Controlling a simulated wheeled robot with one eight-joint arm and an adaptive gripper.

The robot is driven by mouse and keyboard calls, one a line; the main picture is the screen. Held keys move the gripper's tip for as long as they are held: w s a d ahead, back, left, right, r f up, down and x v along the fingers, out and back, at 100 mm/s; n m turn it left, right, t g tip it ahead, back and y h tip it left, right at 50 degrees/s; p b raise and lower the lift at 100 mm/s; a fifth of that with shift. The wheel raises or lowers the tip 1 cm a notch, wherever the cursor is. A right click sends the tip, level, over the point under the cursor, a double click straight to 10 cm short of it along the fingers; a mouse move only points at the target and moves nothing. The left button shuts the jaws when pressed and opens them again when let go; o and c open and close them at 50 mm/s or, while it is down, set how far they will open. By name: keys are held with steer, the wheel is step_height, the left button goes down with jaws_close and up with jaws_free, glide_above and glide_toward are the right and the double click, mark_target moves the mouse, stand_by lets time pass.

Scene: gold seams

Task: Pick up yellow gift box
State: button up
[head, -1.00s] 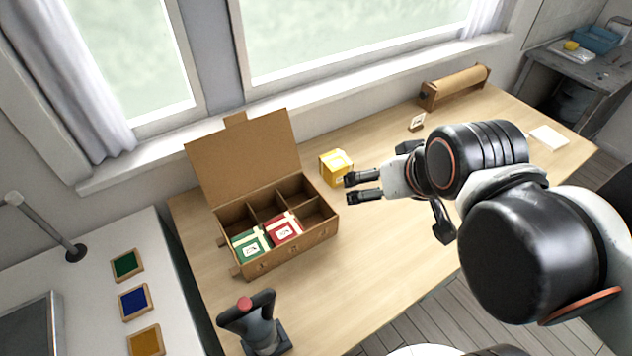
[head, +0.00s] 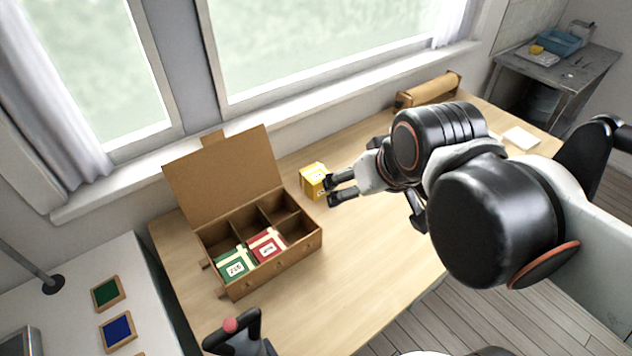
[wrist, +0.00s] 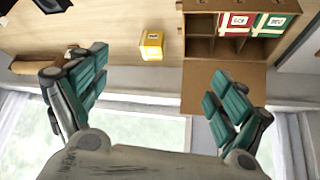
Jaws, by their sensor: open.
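The yellow gift box (head: 313,180) stands on the wooden table, just right of the open cardboard box. It also shows in the wrist view (wrist: 152,45), ahead of and between my spread fingers. My gripper (head: 330,190) is open and empty, with its fingertips close to the right side of the yellow box in the head view. In the wrist view my gripper (wrist: 155,78) shows its two teal-padded fingers wide apart. I cannot tell from the head view whether a fingertip touches the box.
The cardboard box (head: 290,258) has its lid up and holds a green gift box (head: 234,264) and a red gift box (head: 267,246) in its front compartments. A black device with a red knob (head: 231,325) stands at the front left. A brown paper roll (head: 428,90) lies at the back.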

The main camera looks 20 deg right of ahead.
steer(key=w+r+n+g, duration=0.1)
steer(key=w+r+g, duration=0.1)
steer(key=w, duration=0.6)
steer(key=n+g, duration=0.3)
steer(key=g, duration=0.2)
glide_above(316, 172)
step_height(316, 172, down, 16)
steer(key=f+b, duration=0.1)
steer(key=f, duration=0.1)
steer(key=f+b, duration=0.1)
steer(key=f, duration=0.2)
steer(key=f+b, duration=0.1)
steer(key=f, duration=0.2)
steer(key=shift+s+a, duration=0.1)
steer(key=shift+s, duration=0.2)
steer(key=shift+w+f+b, duration=0.15)
steer(key=shift+f+b, duration=0.5)
steer(key=shift+f, duration=0.7)
steer(key=shift+w+f+b, duration=0.1)
steer(key=shift+f+b, duration=0.5)
steer(key=shift+f, duration=0.7)
steer(key=shift+r, duration=0.1)
steer(key=c, duration=1.3)
